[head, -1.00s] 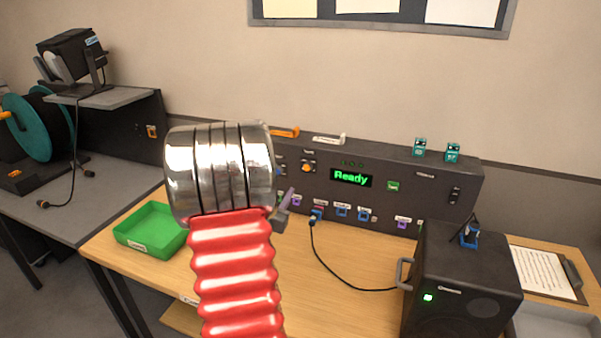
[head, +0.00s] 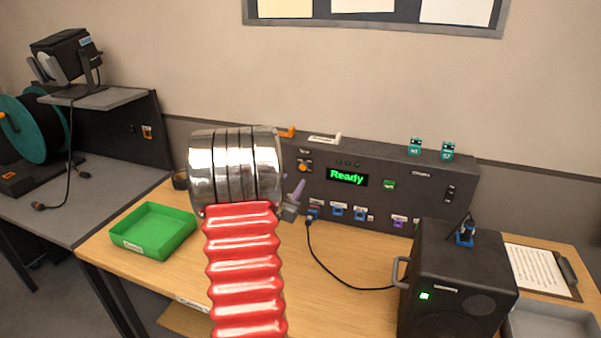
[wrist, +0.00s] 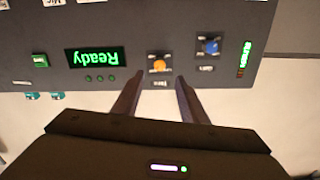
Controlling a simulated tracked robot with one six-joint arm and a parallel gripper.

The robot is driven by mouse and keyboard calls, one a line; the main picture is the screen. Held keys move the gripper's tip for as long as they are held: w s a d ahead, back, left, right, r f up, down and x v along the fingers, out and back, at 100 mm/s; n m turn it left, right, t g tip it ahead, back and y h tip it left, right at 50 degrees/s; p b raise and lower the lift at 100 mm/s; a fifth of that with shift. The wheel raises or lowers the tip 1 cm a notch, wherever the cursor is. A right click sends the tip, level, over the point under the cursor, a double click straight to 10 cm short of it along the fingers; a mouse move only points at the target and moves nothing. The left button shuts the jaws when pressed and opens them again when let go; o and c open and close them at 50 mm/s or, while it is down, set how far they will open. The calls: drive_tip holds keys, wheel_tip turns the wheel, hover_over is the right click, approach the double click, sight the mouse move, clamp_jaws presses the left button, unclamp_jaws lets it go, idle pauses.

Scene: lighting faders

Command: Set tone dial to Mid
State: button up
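The tone dial (head: 305,167) is a small orange knob on the dark control panel (head: 400,180), left of the green "Ready" display. In the wrist view, which is upside down, the orange tone dial (wrist: 160,65) lies just beyond the gap between my fingertips. My gripper (wrist: 160,77) is open and empty, with one dark finger on each side of the gap. I cannot make out the dial's pointer setting. In the head view my arm hides most of my gripper (head: 298,190); a purple-grey finger shows in front of the panel, below the dial.
A blue gain dial (wrist: 210,46) sits beside the tone dial. Blue and purple connectors (head: 338,211) line the panel's lower edge, one with a black cable. A green tray (head: 153,230) stands left, a black speaker (head: 458,280) right.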

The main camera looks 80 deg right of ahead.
sight(302, 168)
drive_tip(key=d, duration=0.8)
drive_tip(key=shift+s+d, duration=0.35)
drive_tip(key=shift+s, duration=0.05)
drive_tip(key=shift+c, duration=0.3)
clamp_jaws()
